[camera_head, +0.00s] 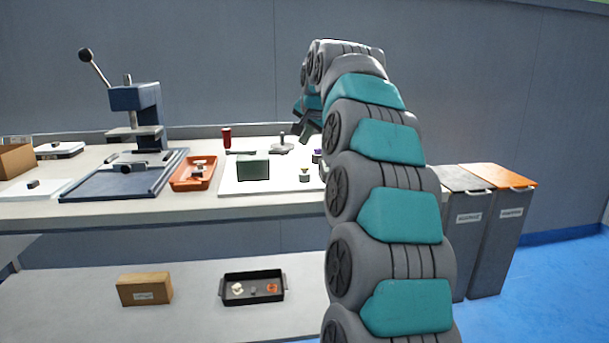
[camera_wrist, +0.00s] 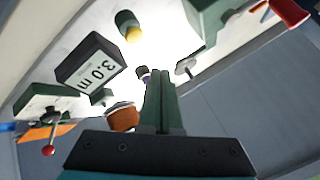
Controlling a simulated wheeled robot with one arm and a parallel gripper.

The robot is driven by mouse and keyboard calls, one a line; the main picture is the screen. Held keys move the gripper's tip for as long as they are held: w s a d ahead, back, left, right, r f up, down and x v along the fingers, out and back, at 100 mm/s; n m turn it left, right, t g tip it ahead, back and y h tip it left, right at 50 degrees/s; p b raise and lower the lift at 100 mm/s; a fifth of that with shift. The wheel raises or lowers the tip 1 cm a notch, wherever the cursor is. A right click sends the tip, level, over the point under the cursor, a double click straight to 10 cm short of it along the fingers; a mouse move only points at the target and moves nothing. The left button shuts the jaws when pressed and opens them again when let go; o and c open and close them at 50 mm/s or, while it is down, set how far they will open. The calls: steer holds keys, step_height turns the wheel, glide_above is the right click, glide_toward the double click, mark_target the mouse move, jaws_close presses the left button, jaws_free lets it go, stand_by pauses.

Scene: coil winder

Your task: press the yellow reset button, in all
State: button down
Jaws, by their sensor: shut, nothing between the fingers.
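The yellow reset button (camera_head: 304,172) stands on the white board in front of my arm. In the wrist view its yellow cap (camera_wrist: 134,35) shows on a dark green round body near the top. My gripper (camera_wrist: 161,76) is shut and empty, with both fingers together in the middle of the wrist view. In the head view my gripper (camera_head: 304,126) shows small and partly behind my arm, above the back of the board.
A display box (camera_wrist: 92,62) reading 3.0 m stands near the button. A green box (camera_head: 253,169) is on the white board (camera_head: 240,188). A small lever (camera_head: 282,142) and a red cylinder (camera_head: 227,138) stand behind. An orange tray (camera_head: 193,185) lies left.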

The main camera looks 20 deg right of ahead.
mark_target(305, 169)
steer(key=shift+f+b, duration=1.05)
steer(key=shift+f, duration=1.05)
stand_by(0.3)
steer(key=shift+f, duration=0.4)
steer(key=shift+f+b, duration=0.55)
stand_by(0.7)
steer(key=shift+r+p, duration=0.6)
steer(key=shift+r, duration=0.4)
steer(key=shift+r+p, duration=1.65)
steer(key=shift+r, duration=0.85)
